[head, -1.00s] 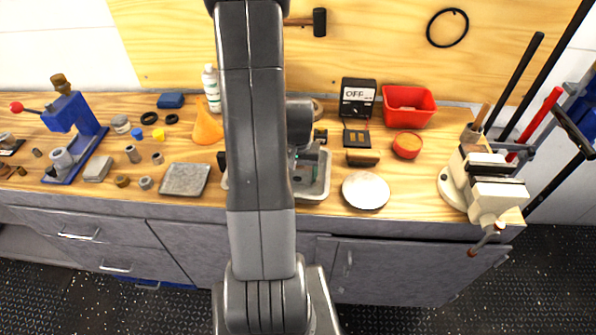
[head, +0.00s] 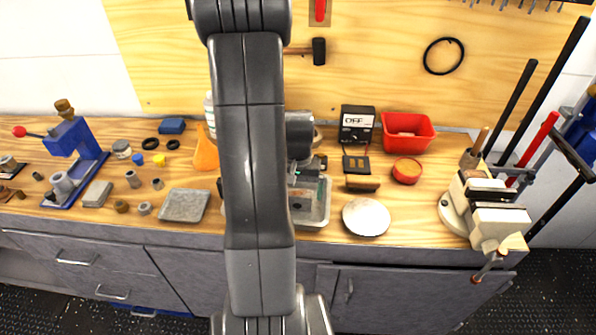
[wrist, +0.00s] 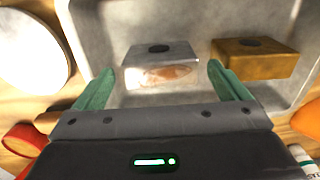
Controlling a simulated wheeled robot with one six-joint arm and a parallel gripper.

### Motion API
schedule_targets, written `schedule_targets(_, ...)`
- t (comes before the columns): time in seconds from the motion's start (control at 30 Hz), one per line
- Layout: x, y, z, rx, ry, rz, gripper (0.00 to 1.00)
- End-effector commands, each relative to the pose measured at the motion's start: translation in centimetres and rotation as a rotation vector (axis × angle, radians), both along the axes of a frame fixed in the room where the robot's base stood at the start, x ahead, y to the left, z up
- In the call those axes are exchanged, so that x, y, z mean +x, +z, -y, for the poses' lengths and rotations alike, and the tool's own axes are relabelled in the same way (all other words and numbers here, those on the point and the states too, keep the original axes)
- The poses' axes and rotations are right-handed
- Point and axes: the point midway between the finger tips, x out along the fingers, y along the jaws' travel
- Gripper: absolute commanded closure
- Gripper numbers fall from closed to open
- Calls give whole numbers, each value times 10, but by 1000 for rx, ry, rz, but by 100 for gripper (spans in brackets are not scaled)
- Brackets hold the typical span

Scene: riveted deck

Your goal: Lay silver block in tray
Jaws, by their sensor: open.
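The pale grey tray (wrist: 95,28) lies under my gripper in the wrist view; its right rim shows beside my arm in the head view (head: 327,203). The silver block (wrist: 160,72), with a dark hole in its top, is inside the tray. A brass-coloured block (wrist: 255,60) is in the tray to its right. My gripper (wrist: 155,80) is open, its two green fingers apart on either side of the silver block's near end, with gaps on both sides.
A white round dish (head: 366,217) and a red-rimmed round tub (head: 407,170) stand right of the tray. A vise (head: 490,205) stands at the bench's right end.

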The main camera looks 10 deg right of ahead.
Motion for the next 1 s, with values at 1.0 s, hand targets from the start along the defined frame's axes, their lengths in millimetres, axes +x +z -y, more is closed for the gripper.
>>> schedule_targets(1.0, 0, 79, 0, 0, 0, -1, 6)
